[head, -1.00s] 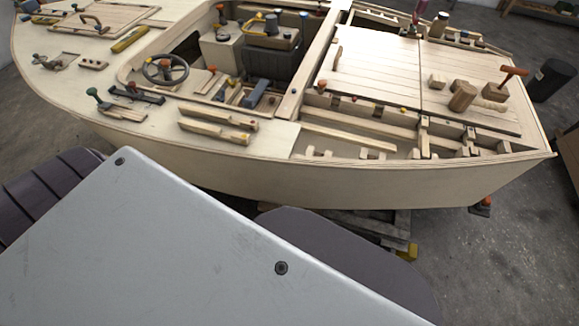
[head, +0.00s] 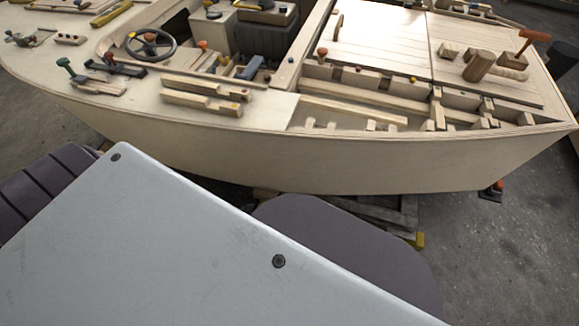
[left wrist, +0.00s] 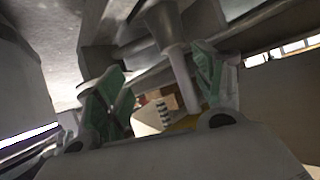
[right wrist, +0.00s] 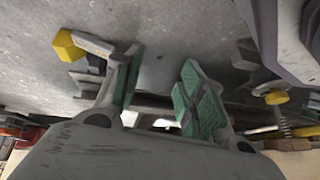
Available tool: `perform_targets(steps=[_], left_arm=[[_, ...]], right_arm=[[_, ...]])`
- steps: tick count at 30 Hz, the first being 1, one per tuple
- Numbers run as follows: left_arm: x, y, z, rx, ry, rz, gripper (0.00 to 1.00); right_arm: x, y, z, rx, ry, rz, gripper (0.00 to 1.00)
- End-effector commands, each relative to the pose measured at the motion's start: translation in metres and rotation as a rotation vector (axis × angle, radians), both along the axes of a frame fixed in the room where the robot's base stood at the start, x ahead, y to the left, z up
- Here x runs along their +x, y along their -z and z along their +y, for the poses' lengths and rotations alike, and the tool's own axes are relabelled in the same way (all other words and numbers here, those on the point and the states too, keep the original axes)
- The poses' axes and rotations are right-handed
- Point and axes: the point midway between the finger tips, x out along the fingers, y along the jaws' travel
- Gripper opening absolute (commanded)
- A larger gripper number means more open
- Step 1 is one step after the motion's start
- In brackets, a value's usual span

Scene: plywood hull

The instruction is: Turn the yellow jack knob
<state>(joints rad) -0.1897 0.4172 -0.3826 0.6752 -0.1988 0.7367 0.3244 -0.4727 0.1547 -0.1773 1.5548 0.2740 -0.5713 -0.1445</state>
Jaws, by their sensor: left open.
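In the head view a small yellow piece (head: 418,240) shows low under the hull, at the end of dark wooden supports. In the right wrist view a yellow faceted knob (right wrist: 68,45) sits on a grey bracket at upper left, beyond the left finger. A second yellow knob (right wrist: 276,97) shows at right beside a threaded rod. My right gripper (right wrist: 163,60) is open, its green-padded fingers apart with nothing between them. My left gripper (left wrist: 160,62) is open; a pale post stands behind its gap, and I cannot tell their distance. Neither gripper shows in the head view.
The plywood hull (head: 300,160) spans the head view, with a steering wheel (head: 150,43) and loose parts on deck. An orange-topped stand (head: 497,188) is under its right end. Concrete floor (head: 490,260) is open at lower right.

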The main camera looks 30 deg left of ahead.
Motion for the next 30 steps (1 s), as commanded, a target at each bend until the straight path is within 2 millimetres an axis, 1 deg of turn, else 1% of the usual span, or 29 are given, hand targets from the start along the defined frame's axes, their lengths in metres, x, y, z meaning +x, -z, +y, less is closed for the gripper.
perform_targets(steps=[1,7,15,23,30], left_arm=[[0.003,0.005,-0.001,-0.010,0.019,-0.017,0.68],[0.009,0.006,-0.006,-0.062,0.094,-0.082,0.68],[0.012,0.007,-0.013,-0.137,0.200,-0.156,0.68],[0.009,0.008,-0.019,-0.214,0.307,-0.216,0.68],[0.002,0.008,-0.022,-0.289,0.410,-0.260,0.68]], right_arm=[[0.000,0.004,0.004,0.008,0.000,-0.004,0.40],[0.002,0.000,0.016,0.040,0.001,-0.021,0.40],[0.004,-0.007,0.032,0.083,0.002,-0.044,0.40],[0.005,-0.016,0.047,0.123,0.002,-0.066,0.40],[0.004,-0.025,0.058,0.162,0.001,-0.085,0.40]])
